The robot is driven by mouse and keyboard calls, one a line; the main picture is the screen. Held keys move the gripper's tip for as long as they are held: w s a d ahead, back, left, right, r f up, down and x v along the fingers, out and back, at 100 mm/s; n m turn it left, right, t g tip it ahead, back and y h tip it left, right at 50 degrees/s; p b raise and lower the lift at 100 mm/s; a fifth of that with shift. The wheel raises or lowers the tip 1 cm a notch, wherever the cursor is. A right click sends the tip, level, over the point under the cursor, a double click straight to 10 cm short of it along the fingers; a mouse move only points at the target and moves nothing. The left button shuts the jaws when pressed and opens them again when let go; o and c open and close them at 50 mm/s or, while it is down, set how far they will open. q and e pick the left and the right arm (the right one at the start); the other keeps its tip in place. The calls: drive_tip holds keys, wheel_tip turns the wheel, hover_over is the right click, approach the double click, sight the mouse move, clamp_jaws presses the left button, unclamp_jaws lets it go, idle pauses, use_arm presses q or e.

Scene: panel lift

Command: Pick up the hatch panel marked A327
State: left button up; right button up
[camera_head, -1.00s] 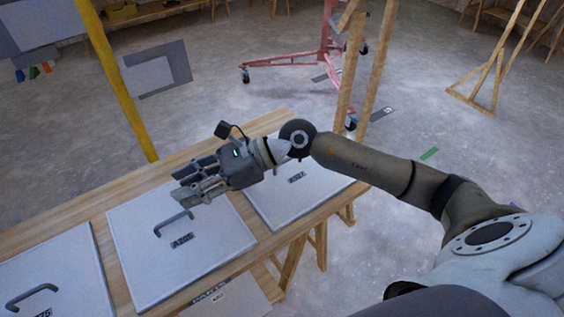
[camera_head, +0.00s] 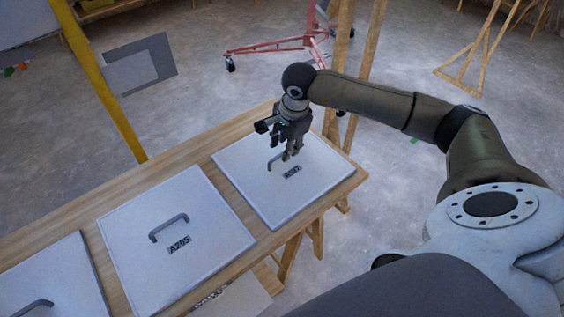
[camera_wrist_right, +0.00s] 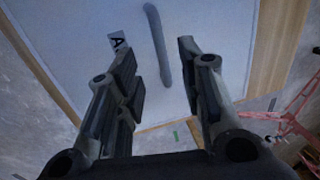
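The hatch panel marked A327 (camera_head: 310,185) is a flat white square at the right end of the wooden table. Its label (camera_head: 292,172) is small and blurred now. A grey bar handle (camera_head: 272,163) stands on it, partly hidden by my gripper. My right gripper (camera_head: 290,154) points down over this panel, at the handle. In the right wrist view the two fingers (camera_wrist_right: 158,58) are apart, and the handle (camera_wrist_right: 158,45) shows between and beyond the fingertips, not clasped. The label there shows only an "A" (camera_wrist_right: 117,41). My left gripper is not in view.
A panel marked A205 (camera_head: 215,225) lies in the table's middle, and another panel (camera_head: 60,275) lies at the left. The wooden table (camera_head: 150,180) has a yellow post (camera_head: 98,75) behind it. Wooden uprights (camera_head: 365,60) and a red wheeled stand (camera_head: 275,45) stand beyond.

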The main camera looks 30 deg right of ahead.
sight(282, 153)
drive_tip(key=f, duration=0.2)
drive_tip(key=w+f+p, duration=0.1)
drive_tip(key=f, duration=0.2)
drive_tip(key=shift+w+a+f, duration=0.1)
drive_tip(key=shift+w, duration=0.05)
clamp_jaws()
drive_tip(key=shift+w, duration=0.15)
idle(0.4)
